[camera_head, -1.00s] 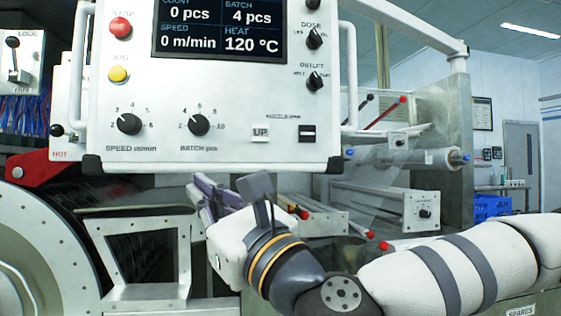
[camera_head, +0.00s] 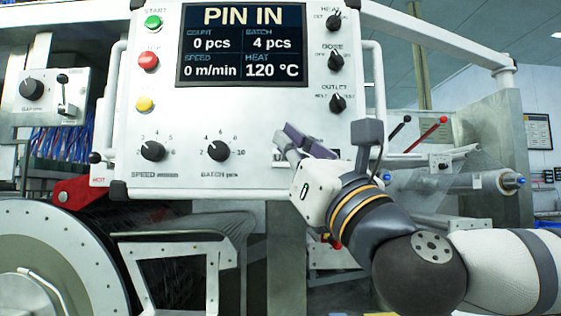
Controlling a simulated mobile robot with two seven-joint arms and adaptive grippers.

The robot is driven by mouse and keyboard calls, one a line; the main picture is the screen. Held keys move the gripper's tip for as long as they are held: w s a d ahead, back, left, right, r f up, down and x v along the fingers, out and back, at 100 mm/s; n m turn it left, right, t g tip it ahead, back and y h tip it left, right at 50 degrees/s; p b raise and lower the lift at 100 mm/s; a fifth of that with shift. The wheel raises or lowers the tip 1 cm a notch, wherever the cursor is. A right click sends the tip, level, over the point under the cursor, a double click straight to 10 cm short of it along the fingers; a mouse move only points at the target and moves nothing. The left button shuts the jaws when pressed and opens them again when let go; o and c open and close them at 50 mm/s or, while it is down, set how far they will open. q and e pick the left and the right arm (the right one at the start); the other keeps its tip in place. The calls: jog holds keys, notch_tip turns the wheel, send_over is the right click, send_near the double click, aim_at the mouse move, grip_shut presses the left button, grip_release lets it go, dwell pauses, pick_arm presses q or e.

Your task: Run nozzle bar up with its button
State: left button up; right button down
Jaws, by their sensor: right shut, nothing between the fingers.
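The white control panel (camera_head: 200,182) fills the upper middle of the head view. My right gripper (camera_head: 289,139) is shut and empty, in front of the panel's lower right part. Its fingers point up and left, over the place of the UP button. Only a sliver of the light UP label shows beside the fingers; the dark button to its right is hidden behind the gripper. I cannot tell whether the fingertips touch the panel. The nozzle bar itself cannot be made out. My left gripper is out of view.
The display (camera_head: 243,45) reads PIN IN, 0 pcs, batch 4 pcs, 0 m/min and 120 °C. The batch knob (camera_head: 219,151) is left of my gripper. The outlet knob (camera_head: 337,103) is above it. A red-knobbed lever (camera_head: 427,133) stands to the right.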

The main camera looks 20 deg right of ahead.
aim_at(281, 158)
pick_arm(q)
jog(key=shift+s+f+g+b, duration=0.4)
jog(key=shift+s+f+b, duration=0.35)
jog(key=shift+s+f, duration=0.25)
pick_arm(e)
jog(key=w+d, duration=0.2)
jog(key=w, duration=0.4)
jog(key=shift+w, duration=0.2)
jog(key=shift+f, duration=0.1)
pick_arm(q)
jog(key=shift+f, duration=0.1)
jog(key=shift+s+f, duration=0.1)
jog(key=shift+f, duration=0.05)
pick_arm(e)
jog(key=shift+w, duration=0.4)
